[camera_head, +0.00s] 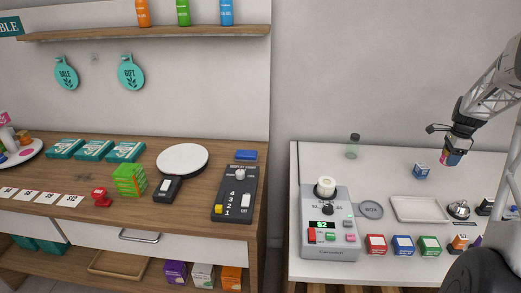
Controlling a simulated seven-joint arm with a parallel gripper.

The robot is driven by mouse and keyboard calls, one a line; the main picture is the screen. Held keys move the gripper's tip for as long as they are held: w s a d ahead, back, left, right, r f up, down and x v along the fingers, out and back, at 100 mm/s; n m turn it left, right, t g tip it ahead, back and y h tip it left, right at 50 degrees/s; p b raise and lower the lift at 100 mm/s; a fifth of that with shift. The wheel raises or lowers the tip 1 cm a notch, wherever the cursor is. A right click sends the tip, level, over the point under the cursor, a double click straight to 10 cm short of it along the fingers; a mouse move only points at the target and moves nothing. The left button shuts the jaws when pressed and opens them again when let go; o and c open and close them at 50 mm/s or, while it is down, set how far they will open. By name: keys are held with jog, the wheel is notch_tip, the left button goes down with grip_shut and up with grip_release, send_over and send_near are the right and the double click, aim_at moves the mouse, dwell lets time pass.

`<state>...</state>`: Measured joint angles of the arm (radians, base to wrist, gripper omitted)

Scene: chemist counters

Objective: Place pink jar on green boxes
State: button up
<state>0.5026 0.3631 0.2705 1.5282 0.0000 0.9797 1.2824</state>
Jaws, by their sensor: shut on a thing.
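My gripper (452,149) hangs over the right counter at the right of the view. It is shut on a small pink-and-blue object (453,159), which seems to be the pink jar; the fingers hide part of it and its shape is hard to tell. The held object is above the counter, close to a small blue box (421,171). The green boxes (129,181) are stacked on the wooden left counter, far from my gripper. Their top looks bare.
A gap separates the wooden counter (60,150) from the white counter (400,155). A grey machine (330,235) stands on the white counter.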

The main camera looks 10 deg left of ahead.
jog(key=w+a+r+n, duration=0.15)
jog(key=w+a, duration=0.25)
jog(key=a, duration=1.1)
jog(key=w+a+n, duration=0.3)
jog(key=w+a, duration=0.1)
jog(key=a, duration=1)
jog(key=s+a+r+n, duration=0.1)
jog(key=a+n, duration=0.1)
jog(key=a, duration=1.3)
jog(key=s+a+n, duration=0.2)
jog(key=a+n, duration=0.1)
jog(key=a, duration=1.1)
jog(key=s+a+n, duration=0.3)
jog(key=s+a, duration=0.7)
jog(key=a, duration=0.5)
jog(key=s+a+r+n, duration=0.1)
jog(key=s+a+n, duration=0.2)
jog(key=s+a, duration=0.7)
jog(key=s+a+r+n, duration=0.1)
jog(key=s+a+n, duration=0.2)
jog(key=s+a, duration=0.7)
jog(key=a, duration=1.1)
jog(key=shift+a+r, duration=0.2)
jog(key=shift+r, duration=0.05)
jog(key=shift+w, duration=0.1)
send_over(127, 169)
jog(key=shift+w+f, duration=0.1)
jog(key=shift+f, duration=0.65)
